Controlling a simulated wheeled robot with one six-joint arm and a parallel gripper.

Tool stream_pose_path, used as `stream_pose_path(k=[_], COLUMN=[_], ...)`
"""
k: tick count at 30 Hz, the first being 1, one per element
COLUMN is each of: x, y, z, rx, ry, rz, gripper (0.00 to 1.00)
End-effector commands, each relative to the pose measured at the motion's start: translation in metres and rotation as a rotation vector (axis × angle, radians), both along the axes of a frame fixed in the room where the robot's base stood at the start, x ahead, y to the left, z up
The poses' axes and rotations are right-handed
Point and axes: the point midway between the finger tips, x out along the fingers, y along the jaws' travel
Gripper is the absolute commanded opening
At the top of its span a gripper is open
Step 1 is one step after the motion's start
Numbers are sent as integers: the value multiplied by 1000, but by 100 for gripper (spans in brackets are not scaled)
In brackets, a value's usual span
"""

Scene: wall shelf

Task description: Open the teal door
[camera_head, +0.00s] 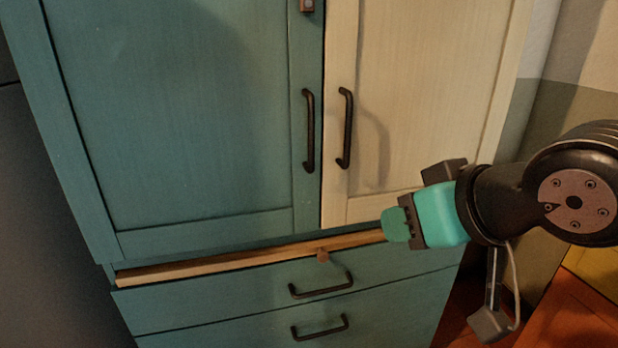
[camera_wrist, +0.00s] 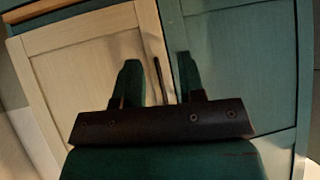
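The teal door (camera_head: 180,110) is on the left of the cabinet and looks shut. Its dark upright bar handle (camera_head: 309,130) is near its right edge. In the wrist view, which is turned over, the teal door (camera_wrist: 232,60) is on the right; I cannot pick out its handle there. My gripper (camera_head: 394,225) is to the lower right of that handle, in front of the lower cream door. In the wrist view my gripper (camera_wrist: 157,82) has its two fingers apart with nothing held. The cream door's handle (camera_wrist: 157,75) shows between them, farther off.
The cream door (camera_head: 430,90) with its own dark handle (camera_head: 346,128) is right beside the teal door. A wall stands at the right.

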Motion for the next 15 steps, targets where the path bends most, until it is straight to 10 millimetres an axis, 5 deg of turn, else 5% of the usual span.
stream_pose_path(k=[1,7,15], x=[8,21,25], y=[10,31,41], z=[-18,17,46], rx=[37,183,235], ry=[-120,-524,-666], rz=[-4,0,19], gripper=[37,37,37])
